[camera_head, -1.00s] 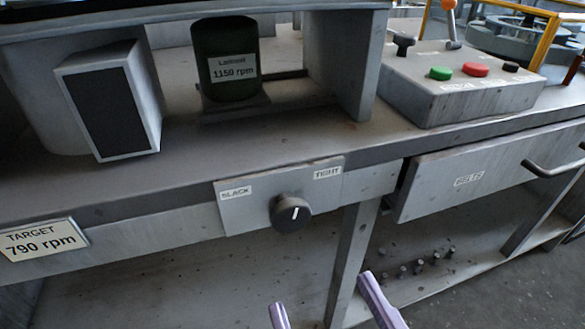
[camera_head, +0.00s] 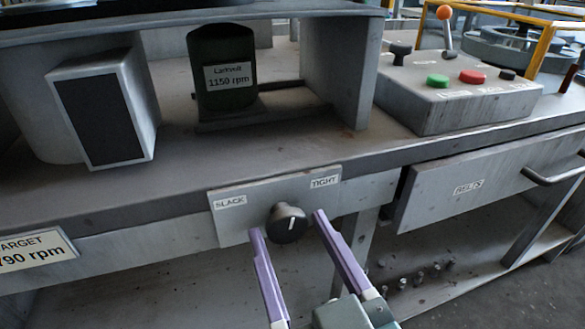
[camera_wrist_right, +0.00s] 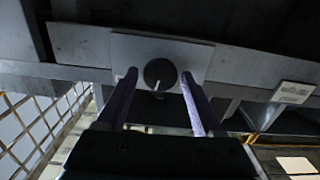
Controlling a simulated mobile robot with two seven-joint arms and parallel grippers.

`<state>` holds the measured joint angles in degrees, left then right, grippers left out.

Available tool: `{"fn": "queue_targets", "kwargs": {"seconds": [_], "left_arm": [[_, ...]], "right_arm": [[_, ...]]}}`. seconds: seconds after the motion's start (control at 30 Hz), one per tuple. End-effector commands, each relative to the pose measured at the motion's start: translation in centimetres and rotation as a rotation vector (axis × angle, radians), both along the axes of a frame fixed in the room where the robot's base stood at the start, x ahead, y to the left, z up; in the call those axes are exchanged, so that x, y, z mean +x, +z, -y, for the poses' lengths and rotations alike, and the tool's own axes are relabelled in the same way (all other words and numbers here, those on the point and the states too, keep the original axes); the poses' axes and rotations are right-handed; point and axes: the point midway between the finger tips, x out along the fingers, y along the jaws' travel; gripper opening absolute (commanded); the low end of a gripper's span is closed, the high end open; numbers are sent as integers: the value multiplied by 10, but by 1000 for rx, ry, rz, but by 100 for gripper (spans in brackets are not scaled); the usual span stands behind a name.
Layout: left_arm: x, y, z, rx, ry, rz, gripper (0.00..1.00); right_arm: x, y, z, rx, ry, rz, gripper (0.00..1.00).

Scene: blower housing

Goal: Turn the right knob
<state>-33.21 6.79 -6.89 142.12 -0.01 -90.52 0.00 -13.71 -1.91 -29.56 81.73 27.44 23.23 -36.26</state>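A round black knob (camera_head: 287,222) with a white pointer line sits on a grey plate (camera_head: 233,225) on the front of the bench. The plate is labelled SLACK at left and TIGHT at right. My right gripper (camera_head: 286,223) is open, with its purple fingers on either side of the knob. In the right wrist view the knob (camera_wrist_right: 160,74) lies between the two fingertips (camera_wrist_right: 160,74), with a visible gap on each side. The pointer's turn looks close to upright in the head view. My left gripper is not in view.
A control box (camera_head: 440,95) with green and red buttons and an orange-topped lever stands at the right. A drawer (camera_head: 480,175) with a bar handle is below it. A green cylinder (camera_head: 225,75) reads 1150 rpm. A target sign (camera_head: 35,250) reads 790 rpm.

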Motion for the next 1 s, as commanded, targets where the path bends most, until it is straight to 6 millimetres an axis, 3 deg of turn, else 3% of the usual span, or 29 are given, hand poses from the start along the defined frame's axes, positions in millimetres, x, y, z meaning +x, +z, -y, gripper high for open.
{"fn": "queue_targets", "kwargs": {"seconds": [0.07, 0.57, 1.0], "left_arm": [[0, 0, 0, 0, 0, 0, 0], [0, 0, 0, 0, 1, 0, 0], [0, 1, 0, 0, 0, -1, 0]], "right_arm": [[0, 0, 0, 0, 0, 0, 58], [0, 0, 0, 0, 0, 0, 2], [0, 0, 0, 75, 0, -23, 0]]}}
